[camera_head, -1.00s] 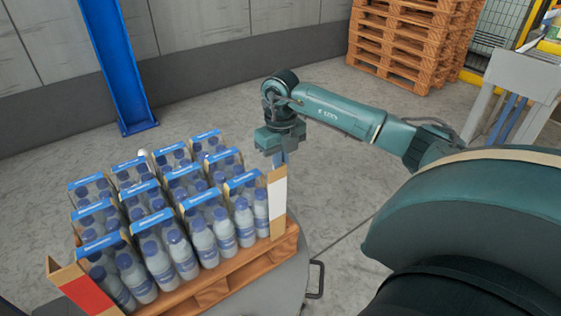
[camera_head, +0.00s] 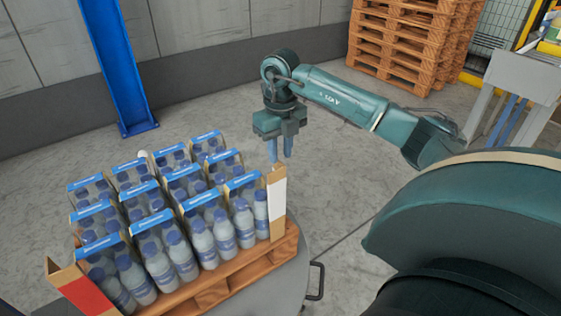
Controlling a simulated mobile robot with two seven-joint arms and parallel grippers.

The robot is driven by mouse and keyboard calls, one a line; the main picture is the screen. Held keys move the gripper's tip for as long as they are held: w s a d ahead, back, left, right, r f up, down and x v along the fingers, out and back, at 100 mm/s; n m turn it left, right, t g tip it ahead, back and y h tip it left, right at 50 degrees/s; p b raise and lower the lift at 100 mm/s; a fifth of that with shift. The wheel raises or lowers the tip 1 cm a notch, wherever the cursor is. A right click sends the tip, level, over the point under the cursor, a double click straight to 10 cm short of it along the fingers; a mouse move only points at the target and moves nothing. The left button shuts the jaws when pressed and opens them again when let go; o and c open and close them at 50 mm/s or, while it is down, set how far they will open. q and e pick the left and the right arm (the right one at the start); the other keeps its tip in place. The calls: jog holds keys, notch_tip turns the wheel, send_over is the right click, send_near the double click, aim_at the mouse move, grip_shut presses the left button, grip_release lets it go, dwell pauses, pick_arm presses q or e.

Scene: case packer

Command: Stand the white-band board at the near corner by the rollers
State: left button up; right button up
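The white-band board (camera_head: 278,198) is a tan corner board with a white band. It stands upright at the right corner of the loaded pallet (camera_head: 235,283), against the bottle packs. My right gripper (camera_head: 281,150) is just above the board's top, fingers pointing down and apart, with nothing between them. A second corner board with a red band (camera_head: 86,294) stands at the pallet's lower left corner. My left gripper is not in view.
Several blue-topped bottle packs (camera_head: 185,183) fill the pallet. A blue post (camera_head: 113,65) stands behind it. Stacked empty pallets (camera_head: 402,42) and a grey table (camera_head: 522,75) are at the back right. Floor between them is clear.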

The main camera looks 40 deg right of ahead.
notch_tip(320, 180, up, 8)
jog(key=s+a+f+n+y, duration=0.15)
jog(key=a+f+y, duration=0.25)
jog(key=a, duration=0.5)
jog(key=a+f+n+y, duration=0.25)
jog(key=a+f, duration=0.25)
jog(key=a, duration=0.4)
jog(key=s+a+r+m+t+y, duration=0.25)
jog(key=a+m+y, duration=0.25)
jog(key=a+y, duration=0.25)
jog(key=s+a+r+m+t+y, duration=0.1)
jog(key=s+a+m+t+y, duration=0.1)
jog(key=a+m+t+y, duration=0.45)
jog(key=s+d+f+m+t+h, duration=0.1)
jog(key=d+f+m+t+h, duration=0.2)
jog(key=f+m+h, duration=0.55)
jog(key=s+d+f+m+t+h, duration=0.25)
jog(key=f+m+h, duration=0.3)
jog(key=m, duration=0.65)
jog(key=s+f+m+g+h, duration=0.2)
jog(key=s+f+m+g, duration=0.1)
jog(key=s+f, duration=0.3)
jog(key=shift+s+f+m, duration=0.2)
jog(key=shift+f+m, duration=0.1)
jog(key=shift+f, duration=0.35)
jog(key=shift+r, duration=0.1)
